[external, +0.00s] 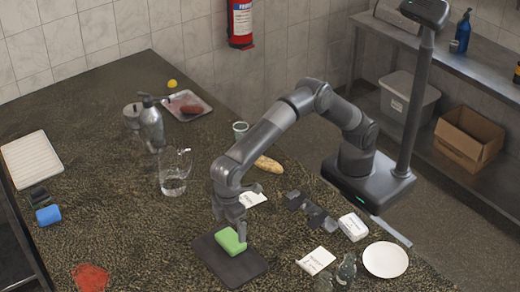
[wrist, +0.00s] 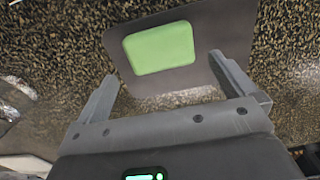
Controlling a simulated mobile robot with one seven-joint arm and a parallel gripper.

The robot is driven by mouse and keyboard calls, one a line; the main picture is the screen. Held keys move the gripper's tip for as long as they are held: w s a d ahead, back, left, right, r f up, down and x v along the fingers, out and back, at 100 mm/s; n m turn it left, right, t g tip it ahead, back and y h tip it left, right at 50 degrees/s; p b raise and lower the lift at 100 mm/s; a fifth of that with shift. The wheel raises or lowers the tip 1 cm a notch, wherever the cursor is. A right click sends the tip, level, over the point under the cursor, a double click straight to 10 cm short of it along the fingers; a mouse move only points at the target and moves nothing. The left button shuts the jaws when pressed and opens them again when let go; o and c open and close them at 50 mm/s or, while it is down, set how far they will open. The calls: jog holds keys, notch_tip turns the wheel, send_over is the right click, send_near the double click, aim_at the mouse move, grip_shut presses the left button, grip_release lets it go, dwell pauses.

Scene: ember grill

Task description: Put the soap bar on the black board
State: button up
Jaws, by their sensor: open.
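The green soap bar (external: 230,242) lies on the black board (external: 240,271) on the counter. In the wrist view the soap bar (wrist: 160,48) rests flat on the board (wrist: 218,28), towards its left side, with bare board around it. My gripper (external: 241,222) is right at the soap bar in the external view. In the wrist view my gripper (wrist: 165,85) is open, its two fingers spread wide. The soap bar shows beyond the gap between the fingers, and nothing is clasped. I cannot tell exactly how high the fingertips are above the board.
A glass pitcher (external: 173,175) stands to the left of my arm. White cards (external: 316,261), a white plate (external: 385,260) and a white box (external: 353,227) lie to the right. A red patch (external: 90,278) is at the front left.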

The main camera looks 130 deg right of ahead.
aim_at(231, 239)
jog(key=s+d+r+t, duration=0.25)
jog(key=s+r, duration=0.75)
jog(key=r, duration=0.5)
jog(key=s+d+r, duration=0.1)
jog(key=s+d, duration=0.1)
jog(key=s, duration=0.4)
jog(key=s+d+r, duration=0.2)
jog(key=s, duration=0.3)
jog(key=s+d+f+t, duration=0.1)
jog(key=s+f, duration=0.3)
jog(key=s, duration=0.8)
jog(key=s+d+f+t, duration=0.2)
jog(key=s+d+f, duration=0.2)
jog(key=s, duration=0.8)
jog(key=shift+s+f, duration=0.25)
jog(key=shift+f, duration=0.25)
